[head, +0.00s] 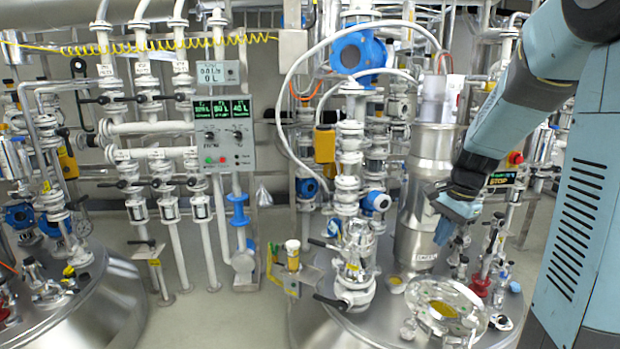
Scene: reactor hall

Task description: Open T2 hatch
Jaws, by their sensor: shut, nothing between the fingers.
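A round metal hatch (447,306) with a ring of bolts and a yellowish centre lies on top of the steel vessel (340,325) at the lower right. I cannot read a T2 label on it, and I cannot tell whether its lid is raised. My gripper (444,236) points down above and behind the hatch, apart from it, just right of a tall steel cylinder. It is shut and empty. My arm comes in from the upper right.
The steel cylinder (424,190) stands close left of my gripper. White valves (355,265) crowd the vessel's left side. Red-based fittings (483,283) stand right of the hatch. A second vessel (105,310) is at lower left, with open floor between the vessels.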

